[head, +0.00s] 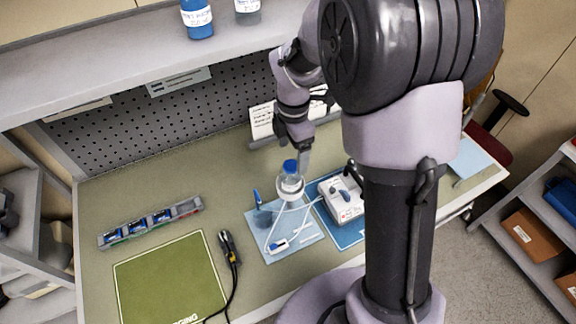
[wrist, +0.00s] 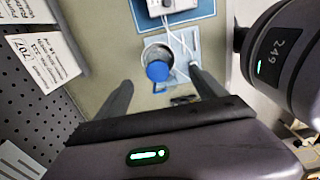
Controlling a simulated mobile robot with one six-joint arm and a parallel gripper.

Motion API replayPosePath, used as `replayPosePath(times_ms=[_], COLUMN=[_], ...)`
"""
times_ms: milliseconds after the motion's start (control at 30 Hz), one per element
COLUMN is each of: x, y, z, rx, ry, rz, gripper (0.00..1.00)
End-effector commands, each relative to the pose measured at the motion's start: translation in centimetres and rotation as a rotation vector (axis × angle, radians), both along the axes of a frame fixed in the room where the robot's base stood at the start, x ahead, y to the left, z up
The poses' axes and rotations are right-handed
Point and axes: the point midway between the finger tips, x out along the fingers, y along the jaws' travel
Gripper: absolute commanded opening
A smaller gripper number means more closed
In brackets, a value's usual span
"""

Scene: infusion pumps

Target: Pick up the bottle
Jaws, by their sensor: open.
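In the wrist view the bottle's blue cap (wrist: 157,71) shows between and just beyond my fingertips. My gripper (wrist: 161,78) is open, with one finger on each side of the cap's line and nothing held. In the head view my gripper (head: 303,160) is close beside the bottle's top; its far finger is hidden. I cannot tell whether it touches the bottle.
A white pump (head: 345,205) sits on a blue mat right of the bottle, with white tubing in front. A blue item (head: 262,213) stands at the left. A grey tray (head: 150,222) and green mat (head: 170,282) lie further left. A pegboard and shelf stand behind.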

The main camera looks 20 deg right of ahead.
Motion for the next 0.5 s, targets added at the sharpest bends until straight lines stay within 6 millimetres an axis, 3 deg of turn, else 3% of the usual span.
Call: replayPosePath(times_ms=[33, 100, 333, 500], x=[-0.1, -0.1, -0.1, -0.1], y=[0.0, 0.0, 0.1, 0.3], z=[-1.8, -3.5, -6.6, -10.0], rx=[0.000, 0.000, 0.001, 0.001], ry=[0.004, 0.003, 0.002, 0.001], rz=[0.001, -0.001, -0.002, -0.001], gripper=[0.81, 0.81, 0.81, 0.81])
